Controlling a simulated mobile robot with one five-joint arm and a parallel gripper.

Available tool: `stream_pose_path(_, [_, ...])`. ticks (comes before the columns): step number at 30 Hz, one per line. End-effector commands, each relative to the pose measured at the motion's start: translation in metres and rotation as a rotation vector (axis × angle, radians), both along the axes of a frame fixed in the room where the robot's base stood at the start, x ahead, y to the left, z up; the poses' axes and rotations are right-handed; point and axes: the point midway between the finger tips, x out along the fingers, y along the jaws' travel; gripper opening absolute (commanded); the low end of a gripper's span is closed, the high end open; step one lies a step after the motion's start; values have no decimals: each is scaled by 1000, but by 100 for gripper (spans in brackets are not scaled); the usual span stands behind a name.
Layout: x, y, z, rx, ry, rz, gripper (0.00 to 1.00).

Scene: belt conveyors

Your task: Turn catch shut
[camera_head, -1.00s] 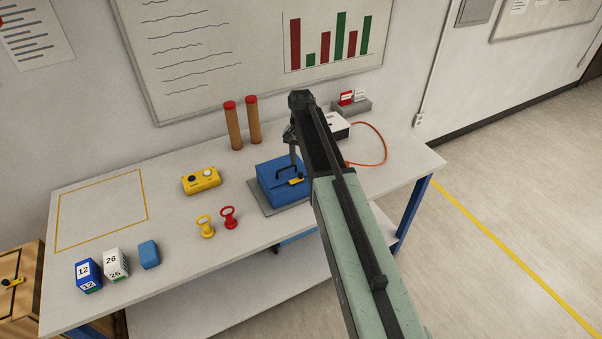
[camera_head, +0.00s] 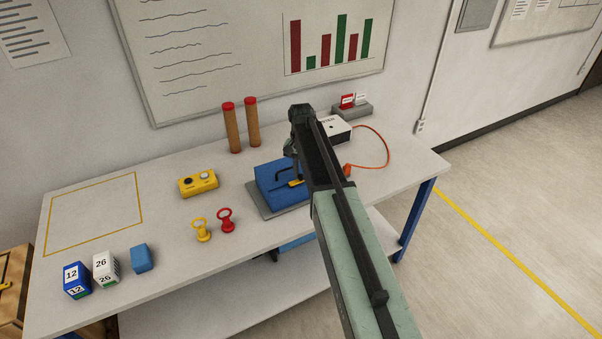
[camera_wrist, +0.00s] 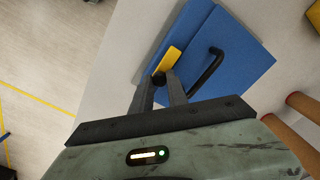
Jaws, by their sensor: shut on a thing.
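The blue box (camera_head: 268,183) has a black carrying handle and a yellow catch (camera_head: 295,183) on its top. In the wrist view the blue box (camera_wrist: 232,58) fills the upper middle, with the yellow catch (camera_wrist: 171,58) lying slantwise across its top. My gripper (camera_wrist: 160,82) is shut at the near end of the catch, with a dark knob between its fingertips. The black handle (camera_wrist: 206,71) is just right of the fingers, apart from them. In the head view my arm hides part of the box and the fingertips.
The box stands on a grey plate (camera_head: 256,205) on the white workbench (camera_head: 165,230). A yellow button box (camera_head: 198,184), red and yellow ring-topped pieces (camera_head: 226,221) and two brown cylinders (camera_head: 232,128) stand left. A white-topped device (camera_head: 337,129) with an orange cable is behind my arm.

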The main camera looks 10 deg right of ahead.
Motion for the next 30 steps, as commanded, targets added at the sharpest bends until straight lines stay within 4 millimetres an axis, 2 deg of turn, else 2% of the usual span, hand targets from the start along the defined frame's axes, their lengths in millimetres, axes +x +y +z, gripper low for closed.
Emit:
stream_pose_path(8, [4, 1, 0, -1, 1, 93, 0])
stream_pose_path(21, [14, 7, 0, 0, 1, 424, 0])
stream_pose_path(30, [18, 12, 0, 0, 1, 590, 0])
